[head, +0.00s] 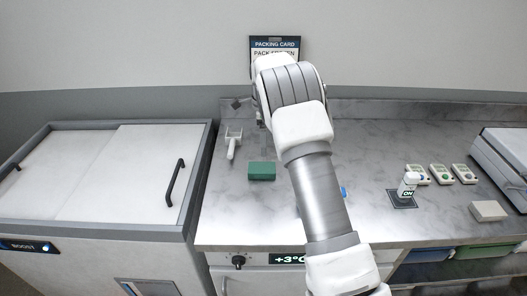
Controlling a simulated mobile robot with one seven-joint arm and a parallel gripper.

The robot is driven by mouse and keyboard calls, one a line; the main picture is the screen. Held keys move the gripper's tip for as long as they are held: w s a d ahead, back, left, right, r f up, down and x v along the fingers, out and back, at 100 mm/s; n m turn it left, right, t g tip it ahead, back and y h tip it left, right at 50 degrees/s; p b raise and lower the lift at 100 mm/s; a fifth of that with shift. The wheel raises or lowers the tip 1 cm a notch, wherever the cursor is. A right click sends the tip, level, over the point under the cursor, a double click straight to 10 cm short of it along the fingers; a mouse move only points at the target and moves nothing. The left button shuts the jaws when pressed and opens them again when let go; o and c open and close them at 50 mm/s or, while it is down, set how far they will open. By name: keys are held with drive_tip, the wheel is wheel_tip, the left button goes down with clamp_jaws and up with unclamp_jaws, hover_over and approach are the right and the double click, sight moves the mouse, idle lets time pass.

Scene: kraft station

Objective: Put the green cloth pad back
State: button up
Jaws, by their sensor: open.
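The green cloth pad (262,171) looks like a small green block. My arm rises from the bottom of the head view and bends over the back of the counter. My gripper cannot be made out; the arm's own links hide the place where it would be. Nothing is seen touching the pad.
A white scoop-like tool (233,141) lies behind the pad. A chest freezer (118,172) stands at left. At right are a white bottle (408,184) on a dark mat, several small meters (440,174), a pale block (488,211) and a steel-lidded unit (503,158). A packing card (274,45) hangs behind.

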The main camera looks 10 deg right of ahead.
drive_tip(key=s+r+n+t, duration=0.3)
drive_tip(key=s+r+n, duration=0.6)
drive_tip(key=s+r, duration=0.9)
drive_tip(key=s+n+t, duration=0.2)
drive_tip(key=s+n, duration=0.9)
drive_tip(key=s, duration=1.1)
drive_tip(key=shift+s+a+r+t, duration=0.15)
drive_tip(key=shift+a+r+t, duration=0.15)
drive_tip(key=shift+r, duration=0.05)
